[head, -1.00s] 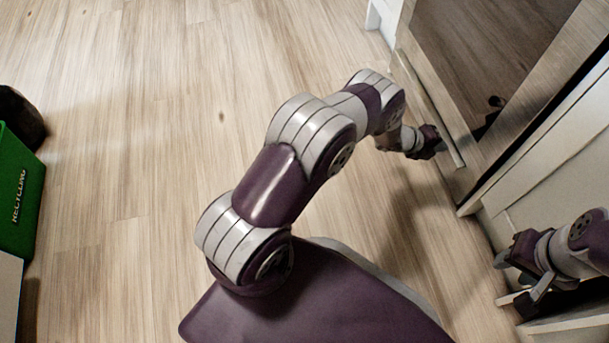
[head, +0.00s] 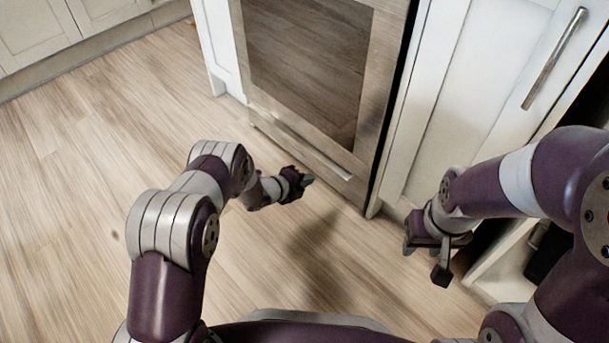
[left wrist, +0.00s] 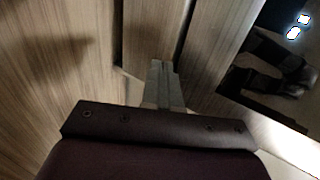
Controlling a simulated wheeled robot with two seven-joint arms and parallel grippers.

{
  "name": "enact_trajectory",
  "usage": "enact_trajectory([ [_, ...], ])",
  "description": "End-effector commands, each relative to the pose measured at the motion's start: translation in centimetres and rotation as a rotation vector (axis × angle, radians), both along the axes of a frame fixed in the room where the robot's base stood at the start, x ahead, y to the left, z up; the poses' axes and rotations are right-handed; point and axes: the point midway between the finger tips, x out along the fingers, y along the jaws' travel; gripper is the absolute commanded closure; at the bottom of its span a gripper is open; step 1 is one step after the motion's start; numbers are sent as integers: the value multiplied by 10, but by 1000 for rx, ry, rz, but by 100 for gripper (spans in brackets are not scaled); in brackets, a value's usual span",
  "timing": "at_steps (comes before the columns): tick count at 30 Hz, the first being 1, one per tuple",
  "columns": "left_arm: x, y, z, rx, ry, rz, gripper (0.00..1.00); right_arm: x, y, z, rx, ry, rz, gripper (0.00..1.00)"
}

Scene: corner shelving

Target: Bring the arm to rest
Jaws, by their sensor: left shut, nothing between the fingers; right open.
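My left gripper (head: 305,181) is in the head view in front of the lower part of the oven, above the floor. Its fingers are shut with nothing between them. They also show closed together in the left wrist view (left wrist: 162,75). My left arm (head: 172,230) is bent and reaches forward from the lower left. My right gripper (head: 424,262) is at the right in the head view, pointing down in front of the white cabinet. It is open and empty, with its fingers apart.
A steel oven (head: 310,75) with a dark glass door stands ahead. A white cabinet (head: 460,100) with a metal handle (head: 554,58) is to its right. An open dark compartment is at the far right. The wooden floor (head: 70,210) at left is clear.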

Motion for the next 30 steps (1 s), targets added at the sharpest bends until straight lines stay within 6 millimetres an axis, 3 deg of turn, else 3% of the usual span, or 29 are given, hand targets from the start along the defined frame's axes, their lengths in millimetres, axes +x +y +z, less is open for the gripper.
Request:
enact_trajectory([
  [1,-7,6,14,-2,3,3,100,0,0,15,0,0,0,57],
  [6,-28,25,27,-1,2,2,100,0,0,34,0,0,0,57],
  [20,-40,35,25,-28,52,37,100,0,0,38,0,0,0,57],
  [22,-48,47,8,-55,189,149,100,0,0,38,0,0,0,57],
  [25,-85,77,-21,-87,505,449,100,0,0,38,0,0,0,57],
  [26,-96,91,-15,-102,615,593,100,0,0,42,0,1,0,57],
  [28,-122,116,20,-141,806,913,100,0,0,55,0,1,0,57],
  [30,-151,133,66,-184,938,1204,100,0,0,68,0,0,0,57],
])
